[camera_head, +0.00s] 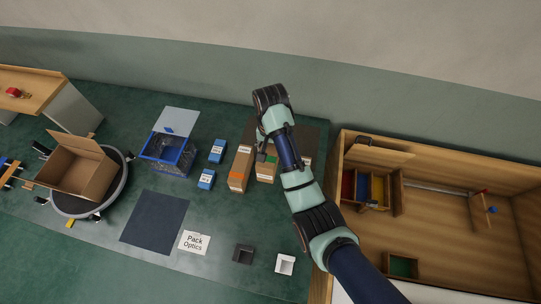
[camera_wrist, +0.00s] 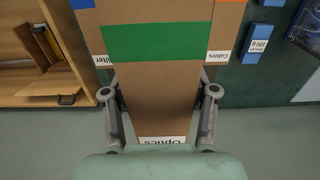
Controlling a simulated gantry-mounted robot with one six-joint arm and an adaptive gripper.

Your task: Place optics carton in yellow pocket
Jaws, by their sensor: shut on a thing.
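The optics carton is a brown box with a green band (camera_wrist: 155,42) and a label reading Optics at its lower edge in the wrist view. My gripper (camera_wrist: 160,92) is shut on it, with one finger on each side. In the head view the carton (camera_head: 265,168) stands among other cartons, partly behind my arm. I cannot tell whether it is lifted.
A taller carton with an orange band (camera_head: 238,172) stands close on the left of the optics carton. Blue boxes (camera_head: 206,179), a blue lidded bin (camera_head: 170,152) and a Pack Optics card (camera_head: 194,242) are farther left. The cabinet's wooden side (camera_head: 333,178) rises between cartons and pockets.

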